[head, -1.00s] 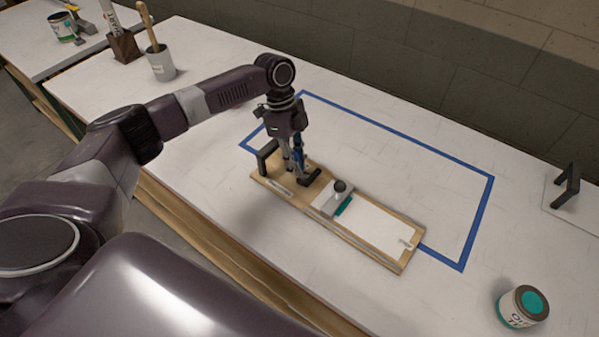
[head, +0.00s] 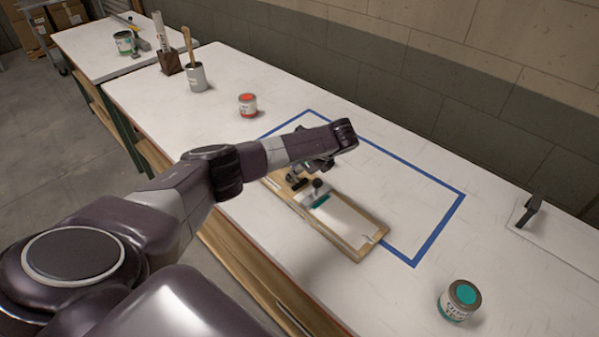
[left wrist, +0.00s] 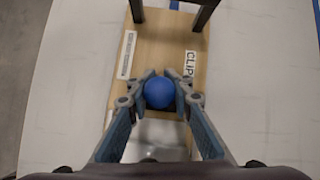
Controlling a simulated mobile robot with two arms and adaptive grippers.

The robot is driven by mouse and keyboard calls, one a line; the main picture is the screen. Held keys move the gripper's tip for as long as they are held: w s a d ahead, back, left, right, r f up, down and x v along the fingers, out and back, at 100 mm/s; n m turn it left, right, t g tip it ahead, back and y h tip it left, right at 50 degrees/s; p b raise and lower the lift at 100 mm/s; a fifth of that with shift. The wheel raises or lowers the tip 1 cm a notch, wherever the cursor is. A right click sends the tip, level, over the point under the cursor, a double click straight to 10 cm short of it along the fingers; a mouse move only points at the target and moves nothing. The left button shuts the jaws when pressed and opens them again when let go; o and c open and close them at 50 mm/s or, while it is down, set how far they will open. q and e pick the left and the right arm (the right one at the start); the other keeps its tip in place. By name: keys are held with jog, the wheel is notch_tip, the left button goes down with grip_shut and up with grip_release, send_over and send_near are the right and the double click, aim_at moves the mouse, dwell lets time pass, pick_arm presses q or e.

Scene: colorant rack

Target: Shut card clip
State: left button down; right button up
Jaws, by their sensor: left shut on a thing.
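The wooden clip board (head: 345,242) lies on the table, with a white card (head: 340,220) on it. In the left wrist view, the board (left wrist: 160,50) carries a "CLIP" label (left wrist: 190,64) and a black bracket (left wrist: 200,12). My left gripper (left wrist: 160,88) is shut on a blue ball knob (left wrist: 159,93) over the board.
Blue tape (head: 437,232) marks a rectangle around the board's back and right. A teal-topped can (head: 460,299) stands at front right, a red can (head: 247,104) behind. Brushes stand at back left.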

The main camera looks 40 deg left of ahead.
pick_arm(q)
jog(key=shift+w+d+f+y, duration=0.1)
jog(key=shift+d+y, duration=0.05)
jog(key=shift+y, duration=0.45)
jog(key=shift+f+y+p, duration=0.1)
jog(key=shift+y+p, duration=0.2)
jog(key=shift+y, duration=0.1)
jog(key=shift+d, duration=0.1)
jog(key=c, duration=1.7)
grip_release()
jog(key=v, duration=1.2)
jog(key=shift+s, duration=0.25)
